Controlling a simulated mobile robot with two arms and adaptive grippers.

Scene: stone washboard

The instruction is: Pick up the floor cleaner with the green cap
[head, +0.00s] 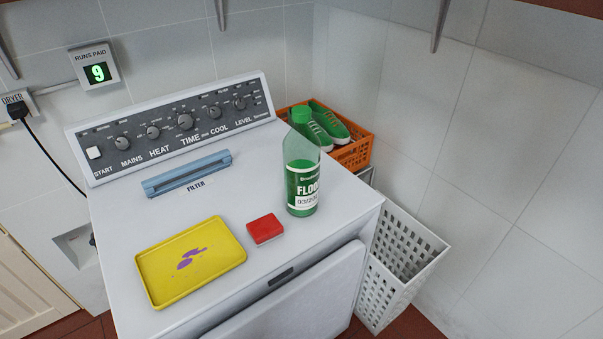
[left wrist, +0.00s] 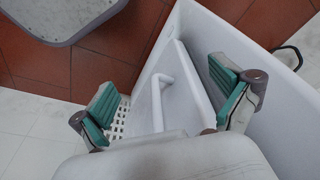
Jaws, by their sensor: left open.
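The floor cleaner bottle (head: 302,178) stands upright on the right part of the dryer top in the head view. It is clear with green liquid, a white label and a green cap (head: 301,114). No gripper is near it in that view. My left gripper (left wrist: 165,112) shows in the left wrist view, its two teal-padded fingers wide apart with nothing held between them. Beyond the fingers are a white panel with a handle and a tiled floor. The bottle is not seen in the left wrist view. My right gripper is in neither view.
A red block (head: 265,229) and a yellow tray (head: 150,279) with a purple stain lie left of the bottle on the dryer top (head: 215,205). An orange crate (head: 357,153) holding green shoes stands behind right. A white basket (head: 408,250) is at the right.

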